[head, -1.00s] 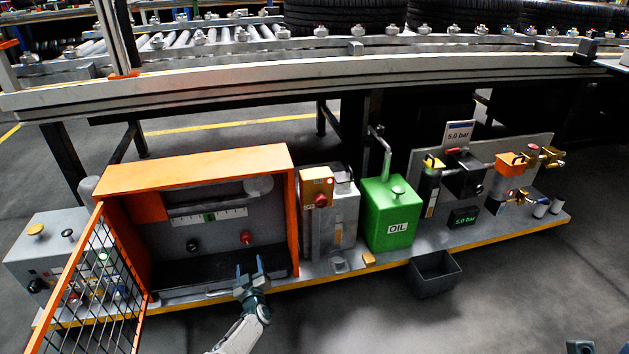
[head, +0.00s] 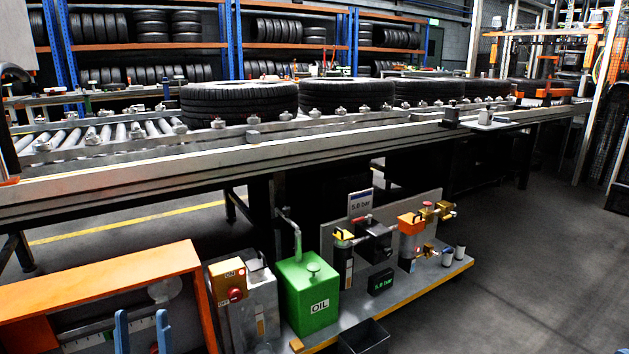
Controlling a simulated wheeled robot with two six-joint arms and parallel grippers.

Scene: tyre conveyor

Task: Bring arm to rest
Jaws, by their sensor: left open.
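My left gripper (head: 142,332) shows only as two blue fingertips at the bottom left edge of the head view. The fingers are apart with nothing between them, so it is open. They stand in front of the orange-framed cabinet (head: 100,283); I cannot tell whether they touch it. The rest of the left arm is below the picture. My right gripper is not in view.
Above runs a conveyor rail (head: 330,143) with several tyres (head: 240,100). The floor at right is clear.

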